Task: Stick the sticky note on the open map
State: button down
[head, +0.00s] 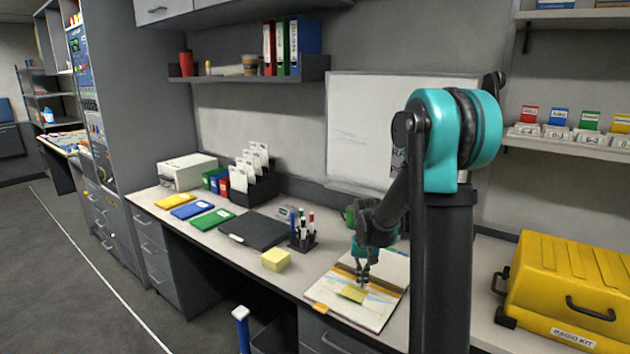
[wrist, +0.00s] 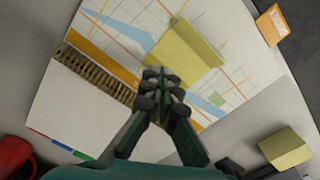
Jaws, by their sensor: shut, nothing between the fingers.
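The open map (head: 327,290) lies on the desk below my gripper; in the wrist view its pages (wrist: 105,70) and spiral binding fill the middle. A yellow sticky note (head: 353,295) lies on the map's printed page, and it also shows in the wrist view (wrist: 185,55), just beyond the fingertips. My gripper (head: 363,281) is shut and empty, pointing down over the map beside the note. In the wrist view the fingertips (wrist: 162,75) overlap the note's near edge. I cannot tell whether they touch it.
A yellow note block (head: 276,260) sits left of the map. A yellow radio case (head: 570,290) is at the right. A red mug (wrist: 14,156) shows in the wrist view.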

jog(key=shift+f, duration=1)
dwell(0.5)
jog(key=shift+r, duration=0.1)
dwell(0.3)
jog(key=shift+r, duration=2.45)
jog(key=shift+s, duration=0.15)
jog(key=s, duration=0.3)
jog(key=s+d+t, duration=0.1)
jog(key=s, duration=0.2)
jog(key=s+d+r+t, duration=0.1)
jog(key=s, duration=0.3)
jog(key=shift+d+r+n, duration=0.1)
jog(key=shift+d+n, duration=0.1)
jog(key=shift+n, duration=0.1)
jog(key=s+d+f+t, duration=0.1)
jog(key=s+f+t, duration=0.1)
jog(key=s, duration=0.9)
jog(key=shift+s+d+f+n, duration=0.3)
jog(key=shift+s+d+f, duration=0.05)
jog(key=shift+f, duration=0.15)
